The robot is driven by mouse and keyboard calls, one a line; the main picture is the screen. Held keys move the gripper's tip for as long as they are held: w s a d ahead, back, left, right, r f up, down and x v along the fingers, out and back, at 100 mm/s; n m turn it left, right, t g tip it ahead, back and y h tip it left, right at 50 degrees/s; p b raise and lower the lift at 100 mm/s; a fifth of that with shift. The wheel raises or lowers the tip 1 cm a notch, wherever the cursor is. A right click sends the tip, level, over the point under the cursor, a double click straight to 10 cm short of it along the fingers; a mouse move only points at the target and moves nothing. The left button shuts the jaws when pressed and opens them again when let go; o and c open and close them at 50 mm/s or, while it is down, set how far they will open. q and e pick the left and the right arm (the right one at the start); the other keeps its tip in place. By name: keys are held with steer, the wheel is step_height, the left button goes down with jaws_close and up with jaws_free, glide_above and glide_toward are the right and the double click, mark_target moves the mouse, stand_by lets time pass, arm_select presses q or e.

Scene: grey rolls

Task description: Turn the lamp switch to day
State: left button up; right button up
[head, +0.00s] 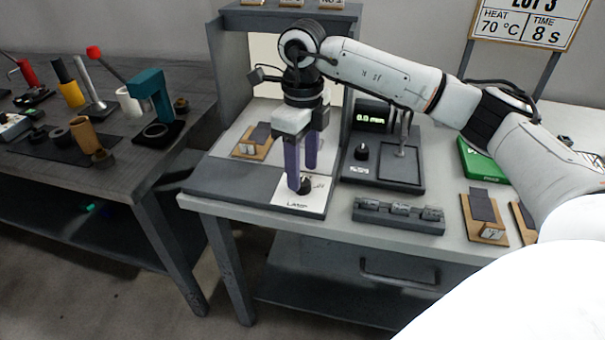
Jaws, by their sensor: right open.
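The lamp switch is a dark knob (305,186) on a white plate (300,203) marked LAMP, at the front left of the light table. My right gripper (301,181) points down at the knob, with purple fingers apart, one near and one behind. The fingers partly cover the knob, and I cannot tell whether they touch it. The small marks beside the knob are too small to read, so its setting is unclear. My left gripper does not show.
A dark device with a green display (371,117) stands right of the plate. A dark rack (398,214) lies along the front edge. Wooden stands (487,232) and a green box (480,160) are further right. A dark table (150,165) with tools stands left, across a gap.

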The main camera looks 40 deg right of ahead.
mark_target(302, 182)
step_height(302, 182, up, 8)
steer(key=shift+f, duration=0.2)
stand_by(0.4)
